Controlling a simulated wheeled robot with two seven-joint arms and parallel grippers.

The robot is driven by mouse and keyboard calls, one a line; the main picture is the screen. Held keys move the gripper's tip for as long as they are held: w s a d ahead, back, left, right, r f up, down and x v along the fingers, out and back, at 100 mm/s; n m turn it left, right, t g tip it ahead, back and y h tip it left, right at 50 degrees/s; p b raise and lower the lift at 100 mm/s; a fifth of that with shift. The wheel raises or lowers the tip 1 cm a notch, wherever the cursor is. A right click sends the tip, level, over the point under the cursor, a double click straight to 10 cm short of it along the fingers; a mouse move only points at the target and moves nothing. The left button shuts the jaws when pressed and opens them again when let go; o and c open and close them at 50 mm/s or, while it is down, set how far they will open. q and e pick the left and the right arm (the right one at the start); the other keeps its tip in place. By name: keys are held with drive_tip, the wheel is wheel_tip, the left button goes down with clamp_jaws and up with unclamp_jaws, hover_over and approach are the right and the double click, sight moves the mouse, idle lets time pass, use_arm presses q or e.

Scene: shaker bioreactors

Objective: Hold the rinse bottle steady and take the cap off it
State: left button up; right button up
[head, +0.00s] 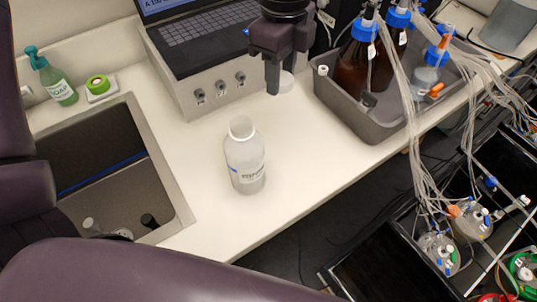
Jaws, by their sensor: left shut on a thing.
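The rinse bottle (245,165), a whitish translucent bottle with a printed label, stands upright on the white bench near the middle of the head view. Its neck (242,129) shows uncapped, and no gripper touches the bottle. My left gripper (284,78) is above and behind the bottle, towards the top of the view. It is shut on a small white cap (287,83), held apart from the bottle and partly hidden by the fingers. My right gripper is not in view.
A sink (180,205) is on the left, with a green soap bottle (57,82) behind it. A laptop on a grey box (205,97) stands behind. A grey tray (385,128) with brown bottles is on the right. The bench around the rinse bottle is clear.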

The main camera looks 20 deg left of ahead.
use_arm(q)
drive_tip(key=m, duration=0.1)
drive_tip(key=d+m+b, duration=0.1)
drive_tip(key=m, duration=0.1)
drive_tip(key=shift+w+d+r+m, duration=0.1)
drive_tip(key=shift+d+r+m, duration=0.1)
drive_tip(key=shift+m, duration=0.1)
drive_tip(key=shift+d+r+m+b, duration=0.1)
drive_tip(key=shift+d+m+b, duration=0.25)
drive_tip(key=shift+m, duration=0.45)
drive_tip(key=b, duration=0.2)
hover_over(286, 151)
wheel_tip(286, 151, down, 14)
drive_tip(key=shift+f, duration=0.25)
wheel_tip(286, 151, down, 5)
drive_tip(key=shift+f, duration=0.1)
drive_tip(key=shift+f, duration=0.15)
drive_tip(key=o, duration=1.1)
